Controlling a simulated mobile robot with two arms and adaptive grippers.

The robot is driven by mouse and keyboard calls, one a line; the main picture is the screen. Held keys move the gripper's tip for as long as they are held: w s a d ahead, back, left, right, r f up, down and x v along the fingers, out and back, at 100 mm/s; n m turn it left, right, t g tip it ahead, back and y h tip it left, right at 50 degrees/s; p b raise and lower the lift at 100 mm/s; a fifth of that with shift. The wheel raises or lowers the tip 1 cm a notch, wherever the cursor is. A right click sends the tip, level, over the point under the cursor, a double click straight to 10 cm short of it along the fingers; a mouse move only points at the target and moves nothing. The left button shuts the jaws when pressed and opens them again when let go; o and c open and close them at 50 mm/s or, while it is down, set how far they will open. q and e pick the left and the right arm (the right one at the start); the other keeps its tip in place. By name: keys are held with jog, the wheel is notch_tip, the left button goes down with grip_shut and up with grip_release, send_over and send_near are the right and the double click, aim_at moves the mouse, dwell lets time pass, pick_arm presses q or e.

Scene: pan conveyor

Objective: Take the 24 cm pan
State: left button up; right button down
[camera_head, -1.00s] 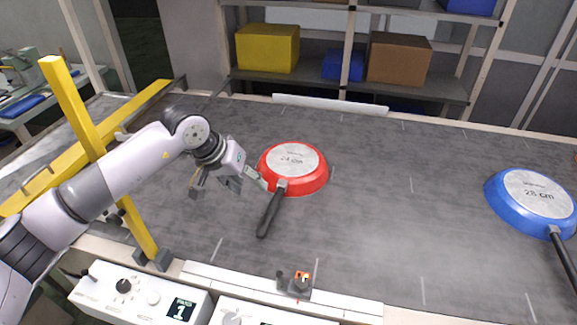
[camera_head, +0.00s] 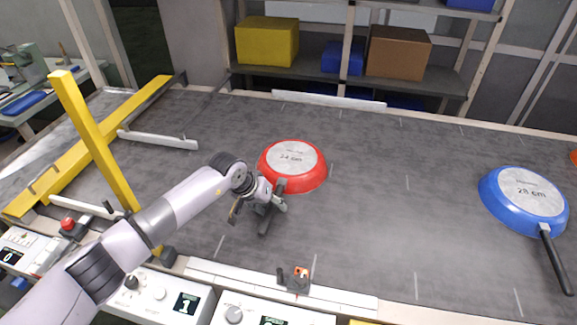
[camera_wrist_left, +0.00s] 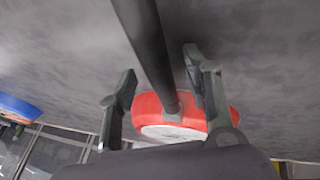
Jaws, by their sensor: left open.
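The red 24 cm pan (camera_head: 293,178) lies upside down on the grey conveyor, its black handle pointing toward me. My left gripper (camera_head: 258,209) is over the handle and hides much of it; the handle's end shows below the fingers. In the left wrist view the open fingers of my left gripper (camera_wrist_left: 160,66) stand on either side of the dark handle (camera_wrist_left: 148,45), with gaps showing. The red pan (camera_wrist_left: 218,112) is beyond them. My right gripper is not in view.
A blue 28 cm pan (camera_head: 490,197) lies upside down at the right, handle toward the front. A yellow post (camera_head: 95,140) stands near my left arm. A small orange-and-grey device (camera_head: 297,279) sits on the front rail. The belt between the pans is clear.

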pick_arm(q)
jog(key=shift+c, duration=0.2)
grip_shut()
dwell(0.4)
dwell(0.4)
jog(key=shift+w+r, duration=0.1)
jog(key=shift+w, duration=0.1)
